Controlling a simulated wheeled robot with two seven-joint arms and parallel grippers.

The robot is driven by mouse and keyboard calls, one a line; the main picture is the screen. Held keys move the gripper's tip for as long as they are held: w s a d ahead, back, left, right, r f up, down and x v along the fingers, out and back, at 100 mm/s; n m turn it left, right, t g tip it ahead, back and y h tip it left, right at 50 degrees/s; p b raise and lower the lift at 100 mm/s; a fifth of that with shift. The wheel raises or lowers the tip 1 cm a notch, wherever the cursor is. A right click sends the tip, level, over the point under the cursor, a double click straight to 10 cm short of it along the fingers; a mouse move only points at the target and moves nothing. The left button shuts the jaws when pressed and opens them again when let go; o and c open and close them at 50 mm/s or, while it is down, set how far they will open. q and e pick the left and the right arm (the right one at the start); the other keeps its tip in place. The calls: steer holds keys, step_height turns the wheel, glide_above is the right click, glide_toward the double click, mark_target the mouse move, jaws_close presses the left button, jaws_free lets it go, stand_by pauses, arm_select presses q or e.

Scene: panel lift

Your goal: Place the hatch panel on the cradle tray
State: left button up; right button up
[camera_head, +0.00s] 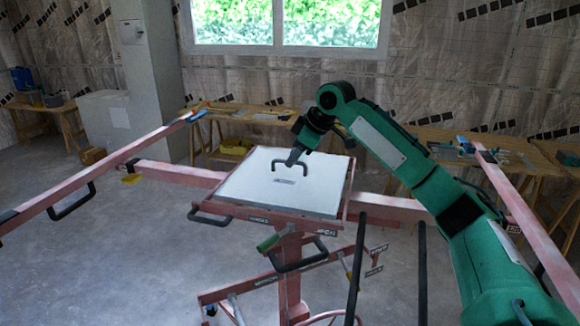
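The hatch panel (255,190) is a flat white board with a black handle (276,163) on its top face. It lies flat within the red-rimmed cradle tray (349,190), in the middle of the view. Whether it is fully seated cannot be told. My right gripper (292,160) comes down from the upper right to the handle, with its fingertips at the handle bar. The fingers are too small and dark to tell whether they are closed around it. My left gripper is out of view.
Long red arms of the lift (70,190) reach out to both sides. Black handles (210,216) stick out at the tray's front. A white-grey column (150,80) stands at the left, and wooden workbenches (440,140) line the back wall.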

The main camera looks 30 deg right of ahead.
steer(key=b+v, duration=0.3)
steer(key=v, duration=0.5)
steer(key=shift+s+r, duration=0.2)
steer(key=shift+r, duration=0.15)
steer(key=shift+f, duration=0.15)
